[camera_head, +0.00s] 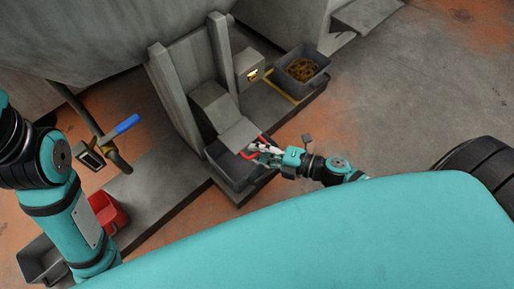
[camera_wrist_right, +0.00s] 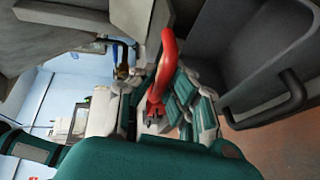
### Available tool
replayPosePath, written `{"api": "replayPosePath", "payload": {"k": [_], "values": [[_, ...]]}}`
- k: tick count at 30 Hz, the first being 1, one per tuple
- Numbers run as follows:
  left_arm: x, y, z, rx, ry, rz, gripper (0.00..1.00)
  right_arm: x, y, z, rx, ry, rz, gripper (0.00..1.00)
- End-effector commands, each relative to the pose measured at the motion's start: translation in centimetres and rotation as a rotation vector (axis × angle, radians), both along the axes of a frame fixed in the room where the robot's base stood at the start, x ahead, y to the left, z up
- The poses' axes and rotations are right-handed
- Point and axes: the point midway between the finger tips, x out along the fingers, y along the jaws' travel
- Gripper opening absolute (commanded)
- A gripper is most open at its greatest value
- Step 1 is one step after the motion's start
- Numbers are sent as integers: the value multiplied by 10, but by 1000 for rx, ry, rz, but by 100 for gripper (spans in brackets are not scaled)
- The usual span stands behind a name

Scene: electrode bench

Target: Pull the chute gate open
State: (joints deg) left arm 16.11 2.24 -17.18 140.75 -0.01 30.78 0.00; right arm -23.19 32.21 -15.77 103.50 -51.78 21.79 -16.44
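The chute (camera_head: 210,104) is a grey sloped spout between two upright grey posts, low on the large grey vessel. A red handle (camera_head: 247,156) shows at its lower end, just above a dark bin (camera_head: 228,168). My right gripper (camera_head: 264,149) is at this handle, reaching in from the right. In the right wrist view the red handle (camera_wrist_right: 167,52) rises between the gripper's finger parts (camera_wrist_right: 155,95). The fingers lie close beside it on both sides, but I cannot tell whether they are closed on it. My left arm is at the left; its gripper does not show.
A dark bin (camera_head: 319,80) with brownish contents stands at the upper right. A blue-handled lever (camera_head: 127,124) on a pipe and a red container (camera_head: 108,214) are at the left. The floor on the right is open (camera_head: 410,90).

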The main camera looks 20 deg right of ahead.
Motion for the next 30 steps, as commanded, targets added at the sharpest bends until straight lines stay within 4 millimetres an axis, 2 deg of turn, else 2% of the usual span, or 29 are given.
{"api": "replayPosePath", "payload": {"k": [1, 5, 19, 23, 30], "values": [[0, 0, 0, 0, -1, 0, 29, 0, 0, 0, 0, -1, 0, 17], [-1, 0, 1, 0, -3, 0, 29, 0, 0, 0, -1, -1, 0, 34], [-4, 1, 2, -1, -12, 0, 29, -3, -3, -1, -4, 1, 0, 34], [-3, 1, 2, -1, -11, 0, 29, -15, -14, 2, -4, 4, -1, 34], [-3, 0, 2, -1, -9, -1, 29, -52, -48, 12, -4, 5, -2, 34]]}}
